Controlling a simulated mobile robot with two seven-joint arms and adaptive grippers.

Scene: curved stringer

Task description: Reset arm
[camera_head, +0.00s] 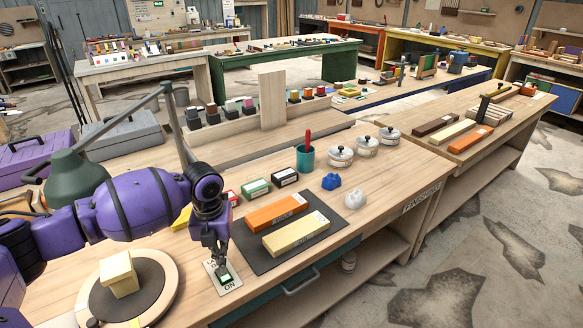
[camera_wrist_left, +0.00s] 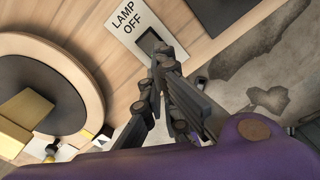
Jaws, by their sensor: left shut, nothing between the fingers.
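My left arm is purple and reaches in from the left in the head view. My left gripper (camera_head: 223,258) points down over a switch plate (camera_head: 222,277) at the front edge of the workbench (camera_head: 190,284). The plate has a green-lit part and the word ON in the head view. In the left wrist view the fingers of the left gripper (camera_wrist_left: 160,66) are closed together with nothing between them. They are beside the plate (camera_wrist_left: 122,28), whose visible lettering reads LAMP OFF. Whether the fingertips touch the switch I cannot tell. My right gripper is not in view.
A round turntable (camera_head: 165,278) with a yellow block (camera_head: 119,274) stands left of the gripper. A dark mat (camera_head: 255,258) with orange (camera_head: 276,212) and yellow (camera_head: 296,235) stones lies right. A green lamp (camera_head: 77,178) stands at left. Small boxes and a teal cup (camera_head: 305,157) stand behind.

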